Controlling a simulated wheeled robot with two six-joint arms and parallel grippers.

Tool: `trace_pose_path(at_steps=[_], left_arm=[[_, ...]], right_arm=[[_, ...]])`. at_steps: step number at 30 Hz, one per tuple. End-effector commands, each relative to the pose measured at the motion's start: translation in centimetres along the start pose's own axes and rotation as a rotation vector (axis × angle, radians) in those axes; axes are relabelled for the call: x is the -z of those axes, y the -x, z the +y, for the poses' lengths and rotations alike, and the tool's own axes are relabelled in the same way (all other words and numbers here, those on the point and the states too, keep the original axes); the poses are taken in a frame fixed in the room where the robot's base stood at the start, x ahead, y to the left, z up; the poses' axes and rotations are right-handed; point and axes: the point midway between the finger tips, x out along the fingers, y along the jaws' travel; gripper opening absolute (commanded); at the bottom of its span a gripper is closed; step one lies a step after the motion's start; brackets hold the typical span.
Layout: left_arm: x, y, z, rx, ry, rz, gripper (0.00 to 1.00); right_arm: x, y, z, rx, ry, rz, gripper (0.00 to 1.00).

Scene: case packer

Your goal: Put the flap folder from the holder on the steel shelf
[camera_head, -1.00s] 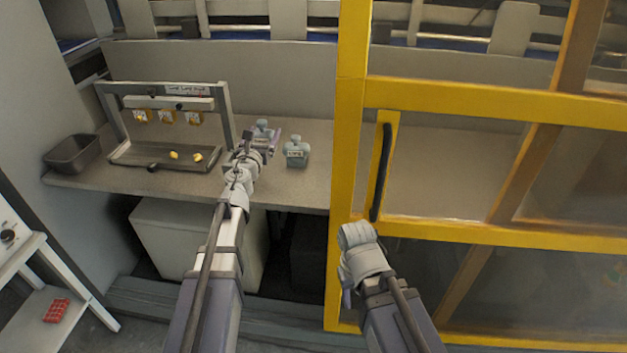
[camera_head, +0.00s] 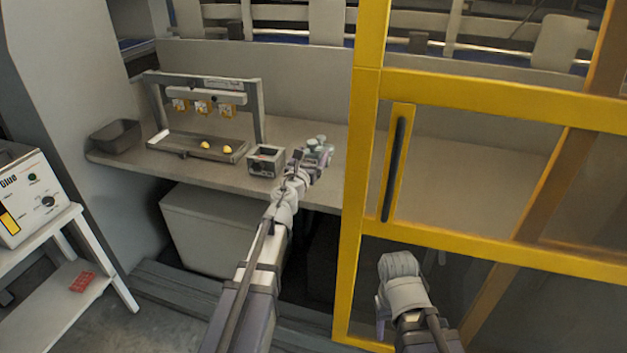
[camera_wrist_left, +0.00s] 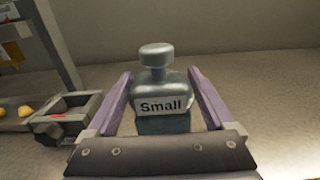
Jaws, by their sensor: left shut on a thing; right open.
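No thing in view is plainly marked as the flap folder. My left gripper (camera_head: 318,160) is at the bench, its fingers closed on the sides of a grey-blue bottle-shaped piece labelled "Small" (camera_wrist_left: 162,88). The piece is upright; whether it touches the bench is unclear. In the head view the gripper partly hides blue-grey round tops (camera_head: 317,141). A rack (camera_head: 256,105) with several small yellow pieces hanging from its bar stands to the left; I cannot tell if it is the holder. The steel shelf cannot be singled out. My right gripper (camera_head: 382,312) is open and empty, low before the yellow door, fingers mostly hidden.
A small grey box (camera_head: 265,162) stands close left of my left gripper. A dark bin (camera_head: 115,136) is at the bench's left end. The yellow-framed door (camera_head: 368,150) borders the right. A white stand (camera_head: 60,225) holds a glue unit (camera_head: 28,198).

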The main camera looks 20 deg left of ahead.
Motion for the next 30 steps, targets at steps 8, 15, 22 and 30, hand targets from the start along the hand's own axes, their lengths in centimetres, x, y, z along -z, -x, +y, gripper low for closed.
trace_pose_path(at_steps=[8, 15, 22, 30], left_arm=[[2.2, 0.0, 0.0, 0.000, 0.000, 0.000, 0.00], [3.8, 0.0, 0.0, 0.000, 0.000, 0.000, 0.00], [6.1, 0.0, 0.0, 0.000, 0.000, 0.000, 0.00], [5.8, 0.0, 0.0, 0.000, 0.000, 0.000, 0.00]], right_arm=[[0.1, -2.1, -0.2, 0.000, 0.000, 0.000, 0.50], [0.2, -3.8, -0.3, 0.000, 0.000, 0.000, 0.50], [0.4, -6.0, -0.6, 0.000, 0.001, 0.000, 0.50], [0.3, -5.8, -0.6, 0.000, 0.001, 0.000, 0.50]])
